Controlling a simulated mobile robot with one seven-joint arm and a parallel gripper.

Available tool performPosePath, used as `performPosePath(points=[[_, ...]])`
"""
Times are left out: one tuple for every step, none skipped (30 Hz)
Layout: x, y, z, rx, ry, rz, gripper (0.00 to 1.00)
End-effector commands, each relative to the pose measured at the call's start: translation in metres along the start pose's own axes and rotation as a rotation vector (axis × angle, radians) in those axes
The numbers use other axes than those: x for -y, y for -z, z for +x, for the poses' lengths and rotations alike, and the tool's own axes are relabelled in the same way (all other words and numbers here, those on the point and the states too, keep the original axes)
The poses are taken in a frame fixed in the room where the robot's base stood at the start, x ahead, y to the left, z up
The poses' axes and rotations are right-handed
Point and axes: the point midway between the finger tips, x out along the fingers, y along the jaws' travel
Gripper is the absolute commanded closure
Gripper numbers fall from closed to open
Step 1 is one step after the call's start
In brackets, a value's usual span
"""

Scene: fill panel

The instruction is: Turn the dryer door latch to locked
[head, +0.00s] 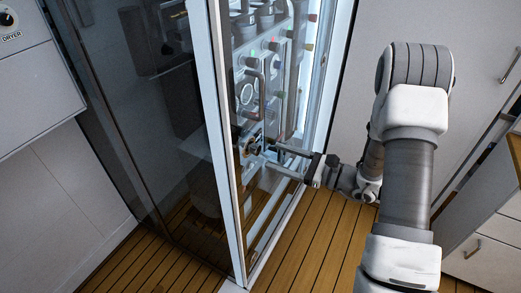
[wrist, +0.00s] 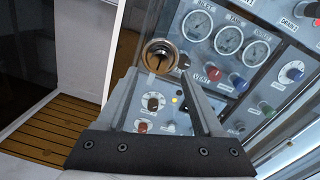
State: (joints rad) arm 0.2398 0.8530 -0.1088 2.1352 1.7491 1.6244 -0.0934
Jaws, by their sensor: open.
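My gripper (head: 270,155) reaches left into the fill panel in the head view. In the wrist view my gripper (wrist: 163,76) has its two fingers spread apart. A round metal fitting (wrist: 160,56) with a brassy rim and a dark bar across its face shows between the fingertips. I cannot tell whether the fingers touch it, and no label shows on it, so I cannot tell if it is the dryer latch. A black dial marked DRYER (head: 8,19) is on a white unit at the far left of the head view, well away from my gripper.
The grey panel (wrist: 265,75) carries round gauges (wrist: 227,38), a red knob (wrist: 212,72), a blue knob (wrist: 236,80) and several small knobs close to my fingers. A dark glass door (head: 150,120) with a white frame stands left of the panel. Wooden floor (head: 310,240) lies below.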

Motion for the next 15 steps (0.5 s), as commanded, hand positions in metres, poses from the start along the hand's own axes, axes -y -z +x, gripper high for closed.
performPosePath(points=[[-0.001, -0.001, 0.012, 0.002, -0.005, 0.000, 0.31], [-0.001, -0.001, 0.018, 0.003, -0.005, 0.000, 0.31], [-0.001, -0.001, 0.025, 0.002, -0.005, 0.000, 0.31], [-0.001, -0.001, 0.030, 0.002, -0.004, 0.000, 0.31], [-0.001, -0.001, 0.035, 0.002, -0.005, 0.000, 0.31], [-0.001, -0.001, 0.041, 0.001, -0.003, -0.001, 0.31], [-0.001, -0.001, 0.044, 0.001, -0.003, -0.001, 0.31], [-0.001, -0.001, 0.048, 0.001, -0.004, -0.001, 0.31], [0.000, -0.001, 0.051, 0.001, -0.002, -0.001, 0.31], [0.000, 0.000, 0.053, 0.001, -0.001, -0.001, 0.31], [0.000, 0.000, 0.055, 0.001, -0.001, -0.001, 0.31], [-0.001, 0.000, 0.057, 0.001, -0.002, 0.000, 0.31], [-0.001, 0.000, 0.059, 0.001, -0.002, 0.000, 0.31], [-0.001, 0.000, 0.059, 0.000, -0.002, 0.000, 0.31], [0.000, 0.000, 0.060, 0.000, -0.001, 0.000, 0.31]])
